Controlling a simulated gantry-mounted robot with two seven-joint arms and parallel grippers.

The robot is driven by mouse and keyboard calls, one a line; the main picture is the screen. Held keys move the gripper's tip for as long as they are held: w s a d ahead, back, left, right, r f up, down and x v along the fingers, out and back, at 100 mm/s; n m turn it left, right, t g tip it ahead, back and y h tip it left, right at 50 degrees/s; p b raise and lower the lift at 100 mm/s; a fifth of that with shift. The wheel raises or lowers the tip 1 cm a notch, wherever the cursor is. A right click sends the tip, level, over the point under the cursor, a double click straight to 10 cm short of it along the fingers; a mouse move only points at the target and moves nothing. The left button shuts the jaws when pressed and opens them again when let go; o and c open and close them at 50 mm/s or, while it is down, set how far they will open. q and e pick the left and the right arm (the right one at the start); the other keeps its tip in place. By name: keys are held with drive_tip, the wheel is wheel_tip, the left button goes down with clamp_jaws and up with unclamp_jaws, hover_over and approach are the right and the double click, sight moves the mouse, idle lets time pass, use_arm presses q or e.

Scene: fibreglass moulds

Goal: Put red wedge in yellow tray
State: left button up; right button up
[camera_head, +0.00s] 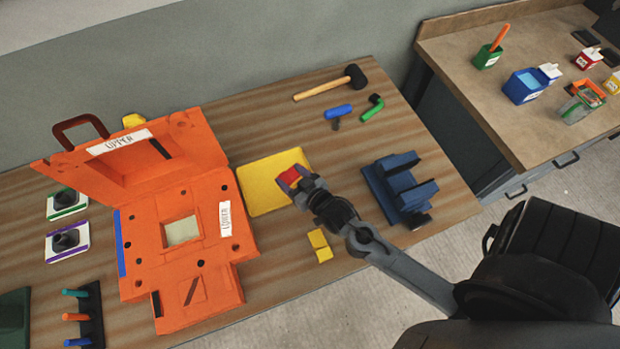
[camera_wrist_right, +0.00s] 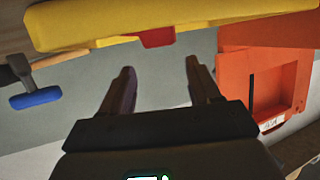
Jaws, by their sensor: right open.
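The red wedge (camera_head: 290,175) shows at the right part of the yellow tray (camera_head: 258,190), and my right gripper partly hides it. It seems to lie in the tray, but I cannot tell whether it touches the floor. My right gripper (camera_head: 302,183) is at the tray's right edge, close to the wedge. In the right wrist view its two fingers (camera_wrist_right: 160,80) are apart with nothing between them. There the red wedge (camera_wrist_right: 157,38) shows at the edge of the yellow tray (camera_wrist_right: 95,27), beyond the fingertips. My left gripper is not in view.
An orange mould (camera_head: 190,265) with its lid raised stands left of the tray. Yellow blocks (camera_head: 319,245) lie in front of the gripper. A blue vise-like fixture (camera_head: 402,187) stands to the right. A mallet (camera_head: 330,83) and small tools lie at the back.

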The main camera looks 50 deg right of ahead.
drive_tip(key=v, duration=0.9)
drive_tip(key=shift+s+r+p, duration=0.1)
drive_tip(key=shift+r+p, duration=0.05)
drive_tip(key=shift+p, duration=0.2)
drive_tip(key=s+a+g, duration=0.1)
drive_tip(key=g, duration=0.1)
drive_tip(key=s+a+n+g+y, duration=0.1)
drive_tip(key=s+a+g, duration=0.1)
drive_tip(key=s+a+n+g+y, duration=0.1)
drive_tip(key=g, duration=0.1)
drive_tip(key=shift+s+a+f+g, duration=0.2)
drive_tip(key=shift+f+g, duration=0.05)
drive_tip(key=shift+g, duration=0.05)
drive_tip(key=s+g, duration=0.1)
drive_tip(key=s+n+g, duration=0.1)
drive_tip(key=s, duration=0.1)
drive_tip(key=s+r+g, duration=0.1)
drive_tip(key=s+g, duration=0.1)
drive_tip(key=shift+s+a, duration=0.1)
drive_tip(key=shift+s, duration=0.1)
drive_tip(key=shift+r, duration=0.1)
wheel_tip(320, 180, up, 24)
drive_tip(key=p, duration=2.4)
